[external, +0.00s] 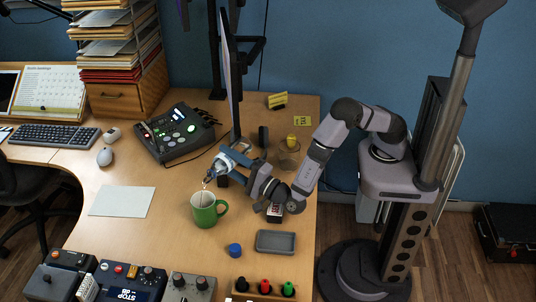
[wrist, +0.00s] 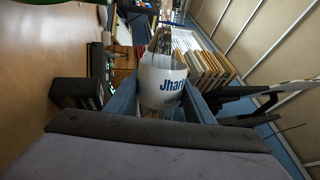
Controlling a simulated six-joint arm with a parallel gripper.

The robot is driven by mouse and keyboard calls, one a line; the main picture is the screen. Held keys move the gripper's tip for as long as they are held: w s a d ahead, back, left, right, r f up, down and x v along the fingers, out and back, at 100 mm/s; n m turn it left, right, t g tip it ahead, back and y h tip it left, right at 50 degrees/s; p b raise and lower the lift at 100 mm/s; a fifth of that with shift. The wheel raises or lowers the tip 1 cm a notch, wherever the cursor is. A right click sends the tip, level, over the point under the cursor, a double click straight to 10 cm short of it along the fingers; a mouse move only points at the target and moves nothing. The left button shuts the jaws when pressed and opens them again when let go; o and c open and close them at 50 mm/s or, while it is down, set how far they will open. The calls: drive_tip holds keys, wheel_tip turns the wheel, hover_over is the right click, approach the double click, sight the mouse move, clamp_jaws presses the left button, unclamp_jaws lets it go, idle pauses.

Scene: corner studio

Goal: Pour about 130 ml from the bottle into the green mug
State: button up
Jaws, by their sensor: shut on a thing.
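The green mug (external: 204,215) stands upright on the desk, its handle to the right. My gripper (external: 229,163) is shut on the bottle (external: 212,171) above and slightly right of the mug. The bottle is tipped steeply, its mouth down toward the mug's opening. A thin pale trace shows below the mouth, too small to tell surely as a stream. In the wrist view the white bottle (wrist: 162,85) with blue lettering sits between my blue fingers. The level inside the mug cannot be told. A blue cap (external: 235,250) lies on the desk in front.
A grey tray (external: 276,241) and a rack of coloured plugs (external: 265,288) lie at front right. A monitor (external: 231,75) and a black control box (external: 178,133) stand behind. A clear glass (external: 288,158) stands behind my arm. A white sheet (external: 122,201) lies left of the mug.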

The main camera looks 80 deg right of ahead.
drive_tip(key=shift+s+d, duration=0.2)
drive_tip(key=shift+d, duration=0.25)
drive_tip(key=shift+r+n+y+p, duration=0.1)
drive_tip(key=shift+n+y+p, duration=0.3)
drive_tip(key=shift+n+p, duration=0.4)
idle(1.5)
drive_tip(key=f+m+b, duration=0.1)
drive_tip(key=m+b, duration=0.1)
drive_tip(key=b, duration=0.1)
drive_tip(key=shift+d+f+h, duration=0.1)
drive_tip(key=shift+d+h, duration=0.05)
drive_tip(key=shift+h, duration=0.25)
drive_tip(key=shift+s+m+b, duration=0.1)
drive_tip(key=shift+m+b, duration=0.4)
drive_tip(key=shift+b, duration=0.35)
drive_tip(key=shift+m+h+b, duration=0.3)
drive_tip(key=shift+r, duration=0.35)
